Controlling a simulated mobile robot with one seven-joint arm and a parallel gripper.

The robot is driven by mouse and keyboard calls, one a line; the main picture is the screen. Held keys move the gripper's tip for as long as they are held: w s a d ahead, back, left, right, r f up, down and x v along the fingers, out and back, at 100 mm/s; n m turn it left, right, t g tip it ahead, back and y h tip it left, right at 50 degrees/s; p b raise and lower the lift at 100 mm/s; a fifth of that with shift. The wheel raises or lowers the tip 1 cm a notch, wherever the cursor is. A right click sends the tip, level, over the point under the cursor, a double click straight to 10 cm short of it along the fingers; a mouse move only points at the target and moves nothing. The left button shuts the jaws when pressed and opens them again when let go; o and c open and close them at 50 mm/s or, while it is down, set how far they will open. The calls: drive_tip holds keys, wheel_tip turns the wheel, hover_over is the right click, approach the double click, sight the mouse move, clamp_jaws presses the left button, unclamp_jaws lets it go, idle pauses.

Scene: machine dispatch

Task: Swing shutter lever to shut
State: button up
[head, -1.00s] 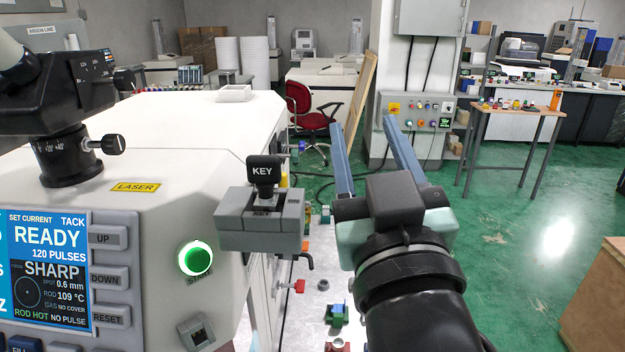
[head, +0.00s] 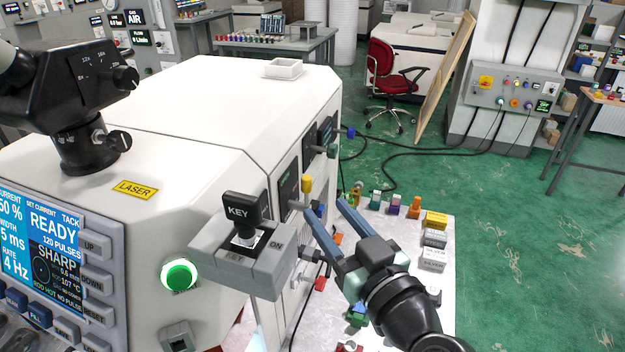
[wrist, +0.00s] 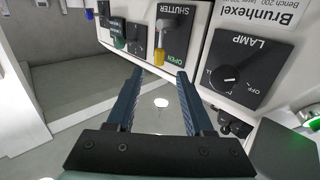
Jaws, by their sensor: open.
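The shutter lever (wrist: 159,56) has a yellow grip and a metallic arm on the black SHUTTER panel (wrist: 172,33) of the white machine. In the wrist view its yellow end lies beside the green OPEN label. In the head view the yellow grip (head: 307,185) stands out from the machine's right side. My gripper (head: 325,206) is open, with two long blue fingers directed at that side panel. In the wrist view the fingertips (wrist: 159,77) are apart and empty, with the yellow grip just beyond and between them. I see no contact.
A key switch box (head: 248,250) juts out close to the left of my arm. The LAMP knob (wrist: 230,77) sits right of the shutter panel. A bench (head: 436,214) with several small coloured parts and blocks lies beneath. Green floor is open on the right.

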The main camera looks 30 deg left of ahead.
sight(309, 186)
drive_tip(key=p+x, duration=0.1)
drive_tip(key=x, duration=0.4)
drive_tip(key=shift+r+p, duration=0.15)
drive_tip(key=shift+p, duration=0.15)
drive_tip(key=shift+x, duration=0.8)
clamp_jaws()
